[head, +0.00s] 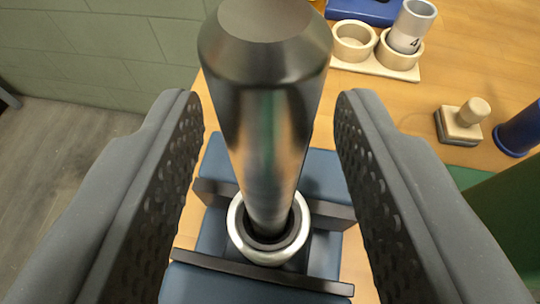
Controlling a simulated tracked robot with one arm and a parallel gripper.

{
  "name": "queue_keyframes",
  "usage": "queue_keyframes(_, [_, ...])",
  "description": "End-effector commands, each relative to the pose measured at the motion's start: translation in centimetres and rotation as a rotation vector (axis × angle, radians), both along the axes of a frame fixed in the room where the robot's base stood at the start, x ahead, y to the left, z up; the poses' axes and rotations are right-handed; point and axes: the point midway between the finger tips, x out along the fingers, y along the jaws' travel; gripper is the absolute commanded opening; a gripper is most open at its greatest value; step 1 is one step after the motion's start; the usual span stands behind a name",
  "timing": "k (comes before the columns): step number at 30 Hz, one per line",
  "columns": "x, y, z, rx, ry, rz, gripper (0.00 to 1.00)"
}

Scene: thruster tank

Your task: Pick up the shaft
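The shaft (266,130) is a dark, shiny metal cylinder with a bevelled top. It stands upright in the middle of the head view, its lower end inside a silver ring (237,236) on a blue block with dark bars (260,277). My gripper (262,115) is open, with one dark, dimpled finger on each side of the shaft. A gap shows between each finger and the shaft. The shaft's lower end is hidden inside the ring.
On the wooden table (465,45), a cream holder (372,66) with round cups stands at the upper right, a grey cylinder marked 4 (411,27) in one. A small block with a knob (462,121) and a dark blue cylinder (520,131) are at the right. A green wall (100,45) is at the left.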

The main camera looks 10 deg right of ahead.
Motion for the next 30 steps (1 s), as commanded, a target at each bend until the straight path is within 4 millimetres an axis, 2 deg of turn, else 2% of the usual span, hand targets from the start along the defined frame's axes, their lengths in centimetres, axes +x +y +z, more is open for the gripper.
queue_keyframes(5, [0.0, 0.0, 0.0, 0.0, 0.0, 0.0, 0.4])
queue_keyframes(9, [0.0, 0.0, 0.0, 0.0, 0.0, 0.0, 0.01])
queue_keyframes(20, [0.0, 0.0, 0.3, 0.0, 0.0, 0.0, 0.0])
queue_keyframes(23, [0.0, 0.0, 1.2, 0.0, -0.003, 0.0, 0.0])
queue_keyframes(30, [0.0, 0.0, 5.7, 0.0, -0.004, 0.0, 0.0])
